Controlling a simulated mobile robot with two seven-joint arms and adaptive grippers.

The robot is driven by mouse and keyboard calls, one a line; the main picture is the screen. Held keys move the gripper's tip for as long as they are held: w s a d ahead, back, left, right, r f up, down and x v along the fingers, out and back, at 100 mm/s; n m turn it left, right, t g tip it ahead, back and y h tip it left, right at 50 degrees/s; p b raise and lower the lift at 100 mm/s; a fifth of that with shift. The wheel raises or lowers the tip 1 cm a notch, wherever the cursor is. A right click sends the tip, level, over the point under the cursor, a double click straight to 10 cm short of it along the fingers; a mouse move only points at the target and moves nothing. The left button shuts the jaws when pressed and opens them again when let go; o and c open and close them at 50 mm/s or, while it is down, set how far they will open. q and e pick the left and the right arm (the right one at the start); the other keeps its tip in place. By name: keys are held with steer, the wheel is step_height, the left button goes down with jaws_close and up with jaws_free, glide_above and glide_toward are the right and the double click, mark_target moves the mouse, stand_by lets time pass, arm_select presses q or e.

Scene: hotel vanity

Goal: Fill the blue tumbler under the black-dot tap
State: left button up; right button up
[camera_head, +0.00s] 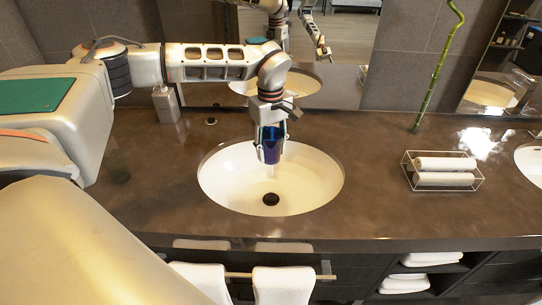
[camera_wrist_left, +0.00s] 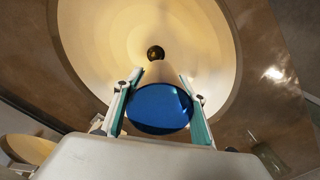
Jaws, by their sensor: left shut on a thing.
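The blue tumbler (camera_head: 269,150) is held over the white basin (camera_head: 225,185) in the head view. My left gripper (camera_head: 269,136) is shut on it, reaching down from above. In the left wrist view the tumbler (camera_wrist_left: 160,108) shows as a blue round between the two fingers, with the basin beyond it. A pale narrow streak shows below the tumbler in the head view; I cannot tell if it is water. The tap is mostly hidden behind my gripper, and no black dot can be made out. My right gripper is not directly in view.
A wire rack with rolled white towels (camera_head: 445,171) stands to the right, near a bamboo stalk (camera_head: 437,75). A grey dispenser (camera_head: 165,104) stands at the back left. Mirrors line the back wall. The counter (camera_head: 370,190) between basin and rack is clear.

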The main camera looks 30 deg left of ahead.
mark_target(272, 159)
stand_by(0.3)
arm_select(q)
steer(key=shift+f, duration=0.2)
steer(key=shift+w+a+f, duration=0.1)
steer(key=shift+w+f, duration=0.15)
steer(key=shift+f, duration=0.4)
step_height(272, 159, down, 6)
steer(key=w+a+b, duration=0.1)
steer(key=w+b, duration=0.1)
steer(key=shift+w+a, duration=0.25)
arm_select(e)
step_height(272, 159, down, 2)
steer(key=shift+d+f, duration=0.1)
steer(key=shift+f, duration=0.05)
steer(key=shift+d, duration=0.2)
arm_select(q)
steer(key=w+a, duration=0.4)
steer(key=w, duration=0.3)
steer(key=shift+a, duration=0.2)
arm_select(e)
steer(key=shift+f, duration=0.2)
